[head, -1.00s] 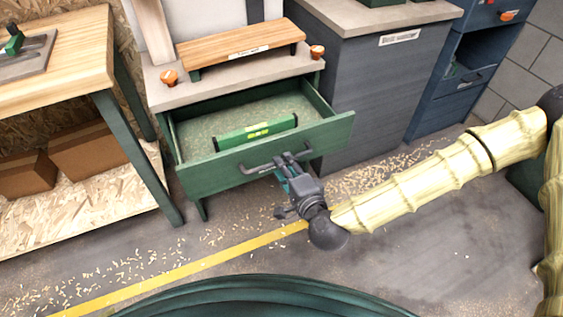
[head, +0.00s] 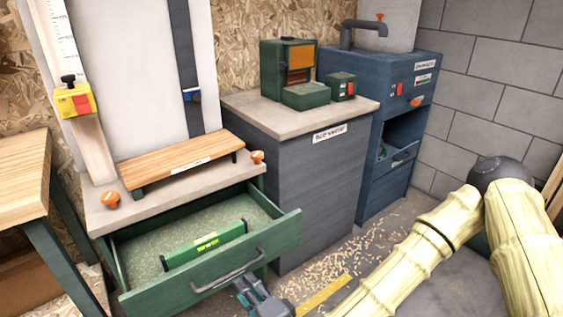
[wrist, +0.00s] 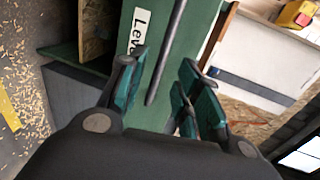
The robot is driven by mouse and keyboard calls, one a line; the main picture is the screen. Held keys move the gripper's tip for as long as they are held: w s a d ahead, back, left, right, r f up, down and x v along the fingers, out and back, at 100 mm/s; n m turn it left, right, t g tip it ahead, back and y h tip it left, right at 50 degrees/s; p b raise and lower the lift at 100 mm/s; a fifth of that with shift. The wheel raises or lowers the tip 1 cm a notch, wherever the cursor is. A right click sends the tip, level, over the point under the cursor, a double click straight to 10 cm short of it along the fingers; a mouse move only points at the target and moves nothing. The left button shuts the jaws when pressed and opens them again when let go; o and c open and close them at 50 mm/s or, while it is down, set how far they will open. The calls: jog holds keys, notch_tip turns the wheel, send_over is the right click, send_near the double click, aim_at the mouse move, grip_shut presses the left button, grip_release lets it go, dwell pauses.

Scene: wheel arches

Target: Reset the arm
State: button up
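My gripper (head: 246,290) is at the bottom of the head view, just in front of the open green drawer (head: 275,234). The arm is stretched out from the right. In the wrist view my gripper (wrist: 162,88) has its teal-padded fingers spread apart, with nothing held between them. The dark drawer handle (head: 228,270) shows in the wrist view (wrist: 168,50) as a bar beyond and between the fingers; I cannot tell how large the gap is. A green level (head: 205,243) lies in the drawer.
A bench with a wooden step (head: 180,165) and orange knobs stands above the drawer. A grey cabinet (head: 310,190) and a blue cabinet (head: 395,150) stand to the right. A wooden table (head: 22,180) is at left. The floor has wood chips (head: 330,262).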

jog(key=s+d+f+n+g+h, duration=0.2)
jog(key=s+d+f+n+g, duration=0.3)
jog(key=f, duration=0.6)
jog(key=s+d+f+n+g+h, duration=0.1)
jog(key=s+d+f+g+h, duration=0.1)
jog(key=s+d+f, duration=0.75)
jog(key=s+d+f+n+g+h, duration=0.1)
jog(key=s+d+f+g+h, duration=0.15)
jog(key=d, duration=0.35)
jog(key=s+d+f+n+g+h, duration=0.1)
jog(key=s+d+f, duration=0.1)
jog(key=d+f, duration=0.25)
jog(key=s+d+n+g+h, duration=0.1)
jog(key=s+d+h, duration=0.2)
jog(key=d, duration=0.6)
notch_tip(320, 180, up, 18)
jog(key=p, duration=1.8)
